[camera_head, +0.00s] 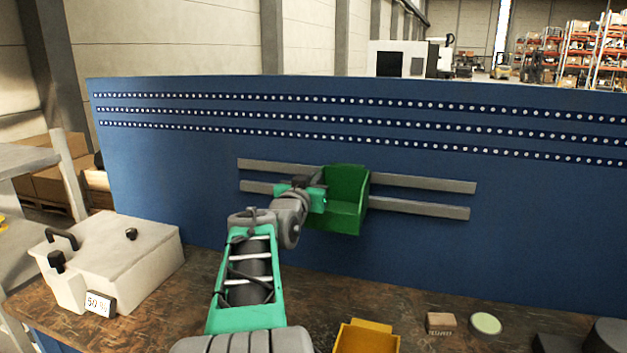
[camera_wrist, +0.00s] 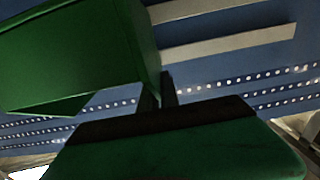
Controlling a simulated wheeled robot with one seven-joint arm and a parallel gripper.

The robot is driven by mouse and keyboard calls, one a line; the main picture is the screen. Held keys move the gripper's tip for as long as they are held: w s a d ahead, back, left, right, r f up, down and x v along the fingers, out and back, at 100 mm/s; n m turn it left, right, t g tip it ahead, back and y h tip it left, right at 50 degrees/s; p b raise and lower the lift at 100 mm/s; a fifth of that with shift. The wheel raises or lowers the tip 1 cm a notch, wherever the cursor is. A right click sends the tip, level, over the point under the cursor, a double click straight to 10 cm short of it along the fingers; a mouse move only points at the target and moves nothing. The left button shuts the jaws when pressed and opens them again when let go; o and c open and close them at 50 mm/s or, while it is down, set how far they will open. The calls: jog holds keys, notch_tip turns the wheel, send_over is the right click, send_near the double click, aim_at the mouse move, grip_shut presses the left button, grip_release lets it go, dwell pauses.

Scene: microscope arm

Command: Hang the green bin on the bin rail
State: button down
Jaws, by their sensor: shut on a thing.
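The green bin (camera_head: 345,205) is upright in front of the bin rail, two grey horizontal bars (camera_head: 420,209) on the blue panel. In the head view it overlaps both bars; whether its back touches or hooks on them is hidden. My gripper (camera_head: 318,190) comes from the left and is shut on the bin's left side wall. In the wrist view the bin (camera_wrist: 75,55) fills the upper left, and the dark fingers (camera_wrist: 157,92) meet its edge. The rail bars (camera_wrist: 230,40) run past the bin at upper right there.
A yellow bin (camera_head: 366,338) stands at the bench's front edge. A small wooden block (camera_head: 441,322) and a pale green round disc (camera_head: 486,323) lie to its right. A light box with black handles (camera_head: 110,260) stands at left. Both rail bars are bare right of the green bin.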

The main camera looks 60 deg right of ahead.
jog(key=shift+f, duration=0.1)
jog(key=c, duration=1.5)
grip_release()
jog(key=shift+a+f, duration=0.1)
jog(key=a, duration=0.2)
jog(key=a+b, duration=0.1)
jog(key=a, duration=0.2)
jog(key=s+a+b, duration=0.1)
jog(key=a, duration=0.1)
jog(key=shift+a, duration=0.4)
